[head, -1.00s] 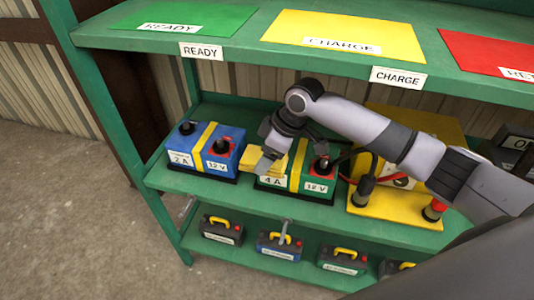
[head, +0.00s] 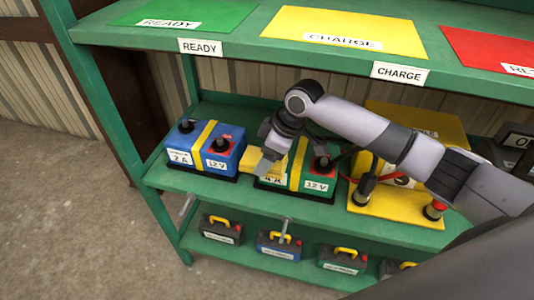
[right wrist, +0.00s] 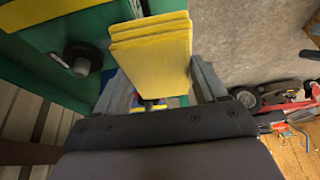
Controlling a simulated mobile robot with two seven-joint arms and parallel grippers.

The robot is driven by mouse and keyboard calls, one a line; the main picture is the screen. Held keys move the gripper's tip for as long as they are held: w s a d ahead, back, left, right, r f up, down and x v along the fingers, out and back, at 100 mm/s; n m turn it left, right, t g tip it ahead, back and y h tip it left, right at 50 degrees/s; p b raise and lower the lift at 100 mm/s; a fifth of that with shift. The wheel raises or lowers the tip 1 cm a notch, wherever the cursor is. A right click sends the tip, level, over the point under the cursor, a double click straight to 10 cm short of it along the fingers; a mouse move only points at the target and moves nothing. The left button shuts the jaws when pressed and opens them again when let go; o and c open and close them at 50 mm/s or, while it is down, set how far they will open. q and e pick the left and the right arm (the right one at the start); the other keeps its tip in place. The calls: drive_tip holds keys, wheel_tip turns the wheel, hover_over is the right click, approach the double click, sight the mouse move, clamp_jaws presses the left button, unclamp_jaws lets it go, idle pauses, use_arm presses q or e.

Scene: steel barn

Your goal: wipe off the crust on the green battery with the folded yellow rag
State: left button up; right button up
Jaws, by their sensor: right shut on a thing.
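The green battery (head: 320,193) sits on the middle shelf, with a yellow strap, a "12 V" label and a red-based black terminal at its right. My right gripper (head: 263,163) is over the battery's left side, shut on the folded yellow rag (head: 262,163). In the right wrist view, the rag (right wrist: 152,60) is a thick stack of folds between the fingers of my right gripper (right wrist: 155,80). A black terminal (right wrist: 82,57) on a green surface shows beside it. The gripper hides the battery's left terminal area in the head view. I cannot make out the crust. My left gripper is not in view.
A blue battery (head: 205,150) stands close on the left. A yellow charger (head: 400,205) with cables and clamps stands on the right. Smaller batteries (head: 279,246) stand on the bottom shelf.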

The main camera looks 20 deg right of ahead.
drive_tip(key=shift+f, duration=0.8)
